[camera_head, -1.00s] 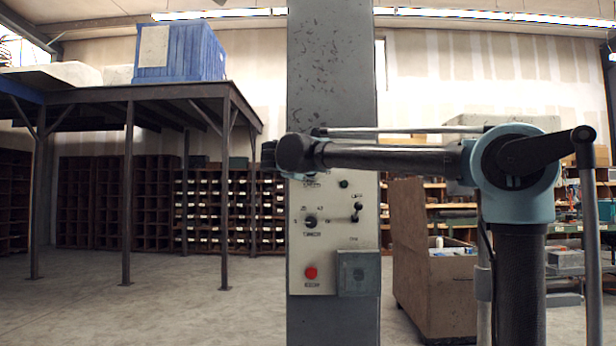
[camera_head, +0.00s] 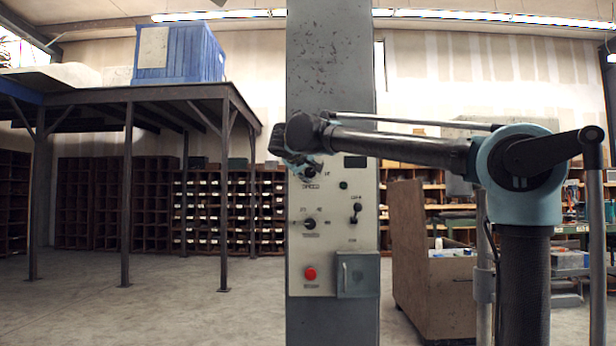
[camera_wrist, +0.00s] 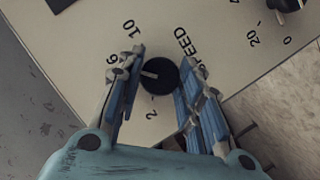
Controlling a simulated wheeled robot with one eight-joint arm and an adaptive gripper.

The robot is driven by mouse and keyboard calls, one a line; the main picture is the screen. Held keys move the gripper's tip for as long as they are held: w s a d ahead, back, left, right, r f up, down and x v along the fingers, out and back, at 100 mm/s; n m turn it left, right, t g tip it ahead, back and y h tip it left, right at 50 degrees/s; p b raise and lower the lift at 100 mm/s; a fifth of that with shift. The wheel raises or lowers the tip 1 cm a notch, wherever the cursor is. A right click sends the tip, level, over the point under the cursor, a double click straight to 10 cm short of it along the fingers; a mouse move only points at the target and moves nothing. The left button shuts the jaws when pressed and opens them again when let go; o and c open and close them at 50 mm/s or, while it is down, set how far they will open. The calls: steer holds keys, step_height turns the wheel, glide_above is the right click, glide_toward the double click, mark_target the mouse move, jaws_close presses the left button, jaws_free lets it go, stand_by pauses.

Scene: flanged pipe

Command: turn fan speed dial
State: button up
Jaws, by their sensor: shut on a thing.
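The fan speed dial (camera_wrist: 158,75) is a round black knob with a pale pointer line, on a pale control panel (camera_wrist: 85,40) lettered "SPEED" and numbered. In the wrist view my gripper (camera_wrist: 161,58) has one blue-padded finger on each side of the knob and is shut on it. The finger on the left covers part of the number scale. In the head view my gripper (camera_head: 298,162) is at the upper part of the panel, and the dial (camera_head: 311,170) is partly hidden by it.
Below are a second knob (camera_head: 310,223), a toggle lever (camera_head: 356,208), a red button (camera_head: 310,273) and a grey box (camera_head: 358,274) on the panel. The panel is on a grey column (camera_head: 331,70). A brown crate (camera_head: 420,260) stands to its right. The floor at left is open.

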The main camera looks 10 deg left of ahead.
steer(key=shift+f, duration=0.1)
steer(key=o, duration=1.1)
steer(key=shift+c, duration=0.2)
steer(key=v, duration=1.1)
steer(key=shift+s, duration=0.35)
steer(key=shift+d, duration=0.1)
